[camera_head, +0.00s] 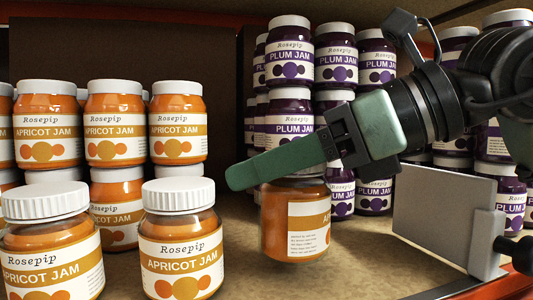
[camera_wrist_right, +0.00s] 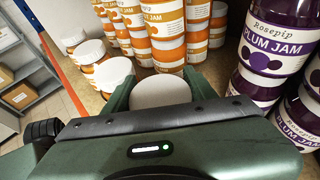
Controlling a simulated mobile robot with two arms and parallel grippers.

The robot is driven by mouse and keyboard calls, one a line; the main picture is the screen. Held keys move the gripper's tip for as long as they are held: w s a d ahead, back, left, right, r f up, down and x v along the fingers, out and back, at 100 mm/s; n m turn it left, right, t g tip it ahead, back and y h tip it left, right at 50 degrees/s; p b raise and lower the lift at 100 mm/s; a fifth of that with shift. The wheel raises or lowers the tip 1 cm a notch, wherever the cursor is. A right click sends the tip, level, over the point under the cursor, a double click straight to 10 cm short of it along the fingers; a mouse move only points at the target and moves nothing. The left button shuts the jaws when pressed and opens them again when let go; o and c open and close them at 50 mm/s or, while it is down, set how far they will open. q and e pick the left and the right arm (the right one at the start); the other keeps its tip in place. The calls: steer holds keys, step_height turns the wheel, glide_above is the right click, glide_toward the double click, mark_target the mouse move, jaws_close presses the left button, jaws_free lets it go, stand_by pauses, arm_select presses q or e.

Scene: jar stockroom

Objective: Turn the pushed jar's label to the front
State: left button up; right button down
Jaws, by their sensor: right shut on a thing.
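The pushed jar (camera_head: 294,226) is an apricot jam jar on the shelf board, just left of the plum jars. Its side label with small text and the edge of the front label face the head camera, so the label is turned to the right. My right gripper (camera_head: 285,165) covers its top in the head view. In the right wrist view the jar's white lid (camera_wrist_right: 160,91) sits between the two green fingers, and the gripper (camera_wrist_right: 160,95) is shut on it. The jar looks upright. My left gripper is not in view.
Apricot jars (camera_head: 181,245) stand close on the left, some stacked, labels forward. Stacked plum jars (camera_head: 337,62) stand behind and right. A grey plate (camera_head: 446,220) stands at the right. Some bare shelf board (camera_head: 240,280) lies in front of the jar.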

step_height(320, 180, down, 2)
steer(key=shift+s+f+b, duration=0.1)
steer(key=shift+b, duration=0.65)
steer(key=shift+m+t+b, duration=0.3)
steer(key=shift+t, duration=0.2)
steer(key=shift+w+d+m+t+h+b, duration=0.1)
steer(key=shift+w+m+t+h+b, duration=0.1)
steer(key=shift+m+t+h+b, duration=0.25)
steer(key=shift+w+d+m+t+h+b, duration=0.15)
steer(key=shift+m+t+h, duration=0.1)
steer(key=shift+m+t, duration=0.35)
steer(key=shift+m+t+h+b, duration=0.9)
steer(key=shift+m+t, duration=0.05)
steer(key=shift+m, duration=0.1)
steer(key=shift+w+d+m+t+h+b, duration=0.15)
steer(key=shift+w+m+t+h+b, duration=0.1)
steer(key=shift+m+t+h+b, duration=0.45)
steer(key=shift+m, duration=0.4)
steer(key=shift+d+r, duration=0.1)
steer(key=shift+r, duration=0.1)
steer(key=shift+f+b, duration=0.35)
steer(key=shift+b, duration=0.05)
steer(key=shift+c, duration=2.1)
jaws_free()
